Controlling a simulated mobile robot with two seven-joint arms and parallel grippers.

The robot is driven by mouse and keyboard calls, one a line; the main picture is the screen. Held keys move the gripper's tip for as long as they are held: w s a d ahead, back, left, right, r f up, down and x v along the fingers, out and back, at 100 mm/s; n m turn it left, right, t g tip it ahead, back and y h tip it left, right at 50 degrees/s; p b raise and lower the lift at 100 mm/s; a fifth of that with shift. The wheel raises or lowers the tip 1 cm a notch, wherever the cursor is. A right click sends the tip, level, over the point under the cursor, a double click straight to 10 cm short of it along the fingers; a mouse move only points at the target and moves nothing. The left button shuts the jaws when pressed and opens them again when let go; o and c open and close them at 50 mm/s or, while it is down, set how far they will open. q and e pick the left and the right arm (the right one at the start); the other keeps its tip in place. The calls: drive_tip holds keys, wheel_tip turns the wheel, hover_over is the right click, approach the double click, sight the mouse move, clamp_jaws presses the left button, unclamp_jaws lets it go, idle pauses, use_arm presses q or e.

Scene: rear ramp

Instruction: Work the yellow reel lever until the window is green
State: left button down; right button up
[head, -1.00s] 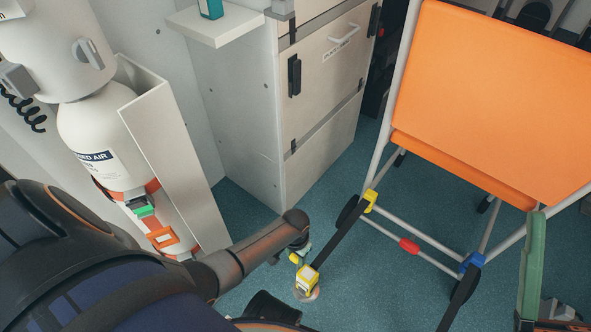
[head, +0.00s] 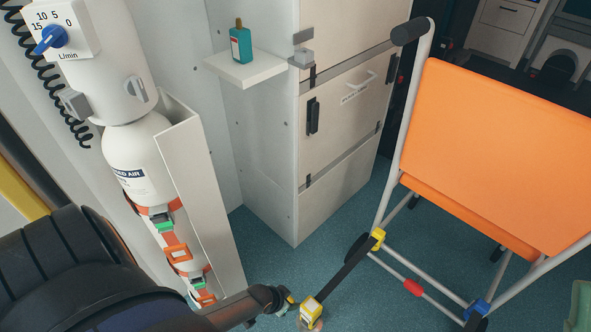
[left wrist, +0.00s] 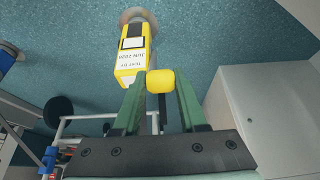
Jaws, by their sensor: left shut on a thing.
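The yellow reel (head: 312,309) sits low at the bottom of the head view, on the floor end of a dark strap. In the left wrist view the reel (left wrist: 131,66) shows a white label reading "TEST BY JUN 2026" and a small dark patch. I see no green on it, and I cannot tell which part is the window. The yellow lever's rounded end (left wrist: 161,81) is between the green fingers of my left gripper (left wrist: 160,98), which is shut on it. In the head view my left gripper (head: 290,299) is just left of the reel. My right gripper is not in view.
A dark strap (head: 346,273) runs from the reel to a yellow clip (head: 378,238) on the orange chair's (head: 490,150) tube frame. A white cabinet (head: 335,190) stands behind. An air cylinder (head: 140,165) stands in a bracket at left. Blue floor is open between them.

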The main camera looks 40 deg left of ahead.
use_arm(q)
drive_tip(key=shift+s+a+f+t, duration=0.1)
drive_tip(key=shift+s+f+t, duration=0.1)
drive_tip(key=shift+s+f, duration=0.4)
drive_tip(key=shift+s+a+f+t, duration=0.1)
drive_tip(key=shift+s+f+t, duration=0.15)
drive_tip(key=shift+s, duration=0.5)
drive_tip(key=shift+d, duration=0.1)
drive_tip(key=c, duration=0.9)
unclamp_jaws()
drive_tip(key=o, duration=0.5)
drive_tip(key=shift+w+r, duration=0.1)
drive_tip(key=shift+w, duration=0.05)
drive_tip(key=shift+c, duration=0.2)
drive_tip(key=shift+w, duration=0.1)
drive_tip(key=shift+r, duration=0.1)
